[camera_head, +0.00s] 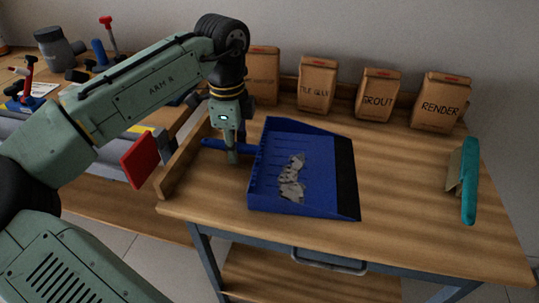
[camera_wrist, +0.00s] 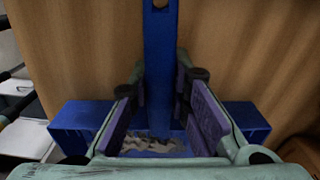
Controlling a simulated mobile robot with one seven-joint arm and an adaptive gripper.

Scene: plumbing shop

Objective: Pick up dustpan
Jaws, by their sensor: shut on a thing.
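The blue dustpan (camera_head: 325,165) is on the wooden table (camera_head: 410,215), its black-edged lip facing right, with grey debris (camera_head: 291,180) in it. I cannot tell whether it is lifted at all. My gripper (camera_head: 232,152) points down at the left and is shut on the dustpan's handle (camera_head: 212,143). In the wrist view the handle (camera_wrist: 160,50) runs between the purple-padded fingers of my gripper (camera_wrist: 162,85). The pan body (camera_wrist: 80,118) shows partly behind the fingers.
Paper bags stand along the back, including tile glue (camera_head: 317,85), grout (camera_head: 378,97) and render (camera_head: 440,102). A teal brush-like tool (camera_head: 469,180) is at the right edge. A bench with tools and a red plate (camera_head: 139,159) is at left.

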